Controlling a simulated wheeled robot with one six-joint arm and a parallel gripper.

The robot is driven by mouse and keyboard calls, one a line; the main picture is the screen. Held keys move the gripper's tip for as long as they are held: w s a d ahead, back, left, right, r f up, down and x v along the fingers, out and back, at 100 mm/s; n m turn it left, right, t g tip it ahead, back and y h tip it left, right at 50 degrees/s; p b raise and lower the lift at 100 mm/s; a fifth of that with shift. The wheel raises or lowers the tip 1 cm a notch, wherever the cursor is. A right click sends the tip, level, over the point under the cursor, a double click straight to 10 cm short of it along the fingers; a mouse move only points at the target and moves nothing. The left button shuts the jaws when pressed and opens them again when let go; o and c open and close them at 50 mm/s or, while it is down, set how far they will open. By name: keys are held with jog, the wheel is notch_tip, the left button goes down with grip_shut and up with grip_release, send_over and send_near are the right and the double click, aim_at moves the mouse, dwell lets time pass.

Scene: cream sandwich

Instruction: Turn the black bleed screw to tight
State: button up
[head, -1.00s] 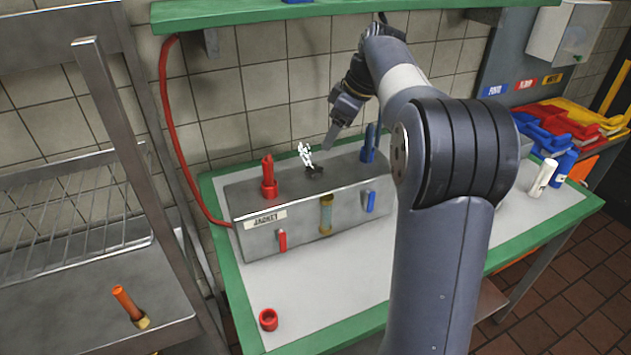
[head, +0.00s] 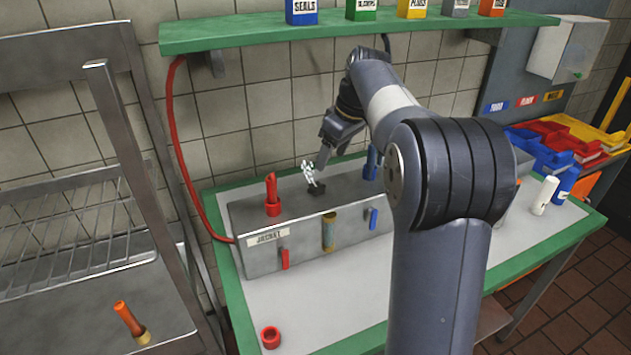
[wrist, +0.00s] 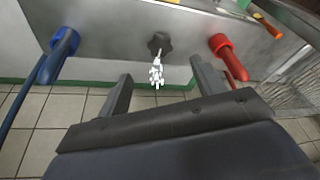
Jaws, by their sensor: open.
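The black bleed screw (head: 316,191) is a lobed knob on top of the grey metal block (head: 295,254), between a red fitting and a blue one. It also shows in the wrist view (wrist: 160,42), at upper middle. A jagged white shape (head: 309,171), perhaps spray, rises at the screw. In the wrist view this shape reaches down between my fingers. My gripper (head: 324,157) is open and empty, above and apart from the screw. In the wrist view my gripper (wrist: 159,76) has its two fingers spread either side of the white shape, with the screw beyond them.
A red fitting (head: 272,196) and a blue fitting (head: 371,163) stand on the block near the screw. A green shelf (head: 350,33) with several boxes is above. A red ring (head: 270,337) lies on the bench. A metal rack (head: 75,240) stands at left.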

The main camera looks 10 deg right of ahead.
jog(key=a+m+h+p, duration=0.1)
jog(key=a+m+h, duration=0.1)
jog(key=m, duration=0.2)
jog(key=m+t+h+p, duration=0.1)
jog(key=m+h+p, duration=0.2)
jog(key=m, duration=0.8)
send_near(316, 187)
jog(key=p+x, duration=0.2)
jog(key=x, duration=0.5)
jog(key=shift+d+f, duration=0.1)
jog(key=shift+f, duration=0.25)
jog(key=shift+c, duration=0.2)
jog(key=c, duration=0.9)
